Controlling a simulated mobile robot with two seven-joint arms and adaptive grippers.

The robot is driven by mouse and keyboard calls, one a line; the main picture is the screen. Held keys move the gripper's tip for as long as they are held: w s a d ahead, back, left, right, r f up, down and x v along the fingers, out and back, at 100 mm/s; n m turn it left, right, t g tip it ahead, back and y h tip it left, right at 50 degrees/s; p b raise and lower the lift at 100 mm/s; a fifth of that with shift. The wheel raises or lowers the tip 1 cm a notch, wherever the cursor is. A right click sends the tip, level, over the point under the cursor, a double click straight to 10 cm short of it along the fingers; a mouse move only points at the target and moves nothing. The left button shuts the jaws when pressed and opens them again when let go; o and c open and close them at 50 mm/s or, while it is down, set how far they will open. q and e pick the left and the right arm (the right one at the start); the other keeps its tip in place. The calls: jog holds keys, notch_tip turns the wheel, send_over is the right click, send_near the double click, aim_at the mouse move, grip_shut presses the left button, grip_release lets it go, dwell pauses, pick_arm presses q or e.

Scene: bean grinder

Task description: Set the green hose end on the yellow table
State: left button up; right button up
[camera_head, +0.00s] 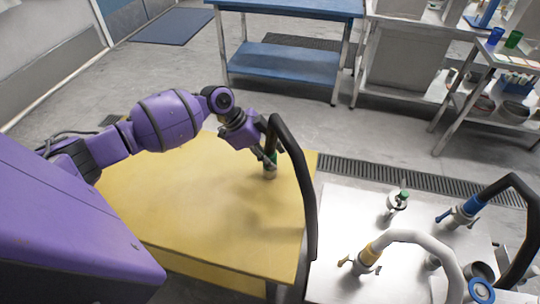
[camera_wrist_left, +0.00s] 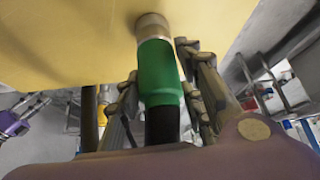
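The green hose end (camera_wrist_left: 160,75) is a green sleeve with a pale metal tip on a black hose. In the head view it stands about upright, tip down, at the right part of the yellow table (camera_head: 180,200). The tip is at or very near the tabletop; I cannot tell if it touches. My left gripper (camera_head: 268,158) is around the green sleeve, with a finger against each side in the left wrist view. The black hose (camera_head: 305,190) arches over and hangs past the table's right edge. Part of my right gripper (camera_wrist_left: 38,104) shows small at the left of the wrist view.
A blue bench (camera_head: 285,62) stands behind. The left part of the yellow tabletop is clear.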

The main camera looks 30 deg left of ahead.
pick_arm(q)
jog(key=o, duration=0.3)
jog(key=shift+r, duration=0.1)
jog(key=v, duration=1.2)
